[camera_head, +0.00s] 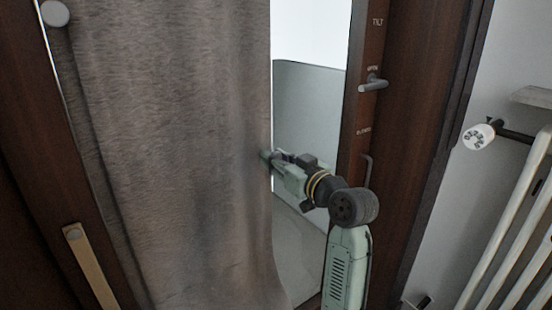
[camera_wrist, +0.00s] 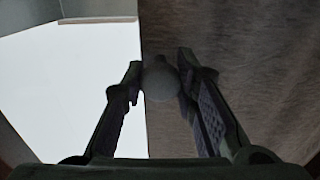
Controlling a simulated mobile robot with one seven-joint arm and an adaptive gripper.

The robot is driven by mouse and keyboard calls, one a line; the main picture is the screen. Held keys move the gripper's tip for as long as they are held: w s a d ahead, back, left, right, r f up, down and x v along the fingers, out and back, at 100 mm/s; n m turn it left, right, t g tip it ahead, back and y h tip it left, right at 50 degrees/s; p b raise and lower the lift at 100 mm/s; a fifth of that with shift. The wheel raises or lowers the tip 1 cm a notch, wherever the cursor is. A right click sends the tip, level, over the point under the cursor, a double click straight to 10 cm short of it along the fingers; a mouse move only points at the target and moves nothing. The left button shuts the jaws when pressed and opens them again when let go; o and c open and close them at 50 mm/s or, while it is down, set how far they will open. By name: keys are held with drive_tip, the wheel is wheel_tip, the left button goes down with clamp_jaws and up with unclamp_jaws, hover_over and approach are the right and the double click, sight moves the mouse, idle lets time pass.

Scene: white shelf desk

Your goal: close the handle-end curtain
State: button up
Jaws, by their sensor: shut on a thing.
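The grey-brown curtain (camera_head: 175,130) hangs across the left and middle of the dark wooden frame in the head view. Its right edge stands apart from the right-hand post, leaving a bright gap. My gripper (camera_head: 267,158) is at this right edge, about mid-height. In the wrist view, my gripper (camera_wrist: 160,78) has its fingers on both sides of a pale round knob (camera_wrist: 160,83) at the curtain's edge, shut on it. The curtain cloth (camera_wrist: 225,60) fills the right of that view. The fingertips are partly hidden in the head view.
The right-hand wooden post (camera_head: 400,130) carries a metal lever handle (camera_head: 373,84) and a lower bar handle (camera_head: 367,170). White rails (camera_head: 510,220) and a white round fitting (camera_head: 478,137) are at the right. A pale panel (camera_head: 310,120) shows through the gap.

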clamp_jaws()
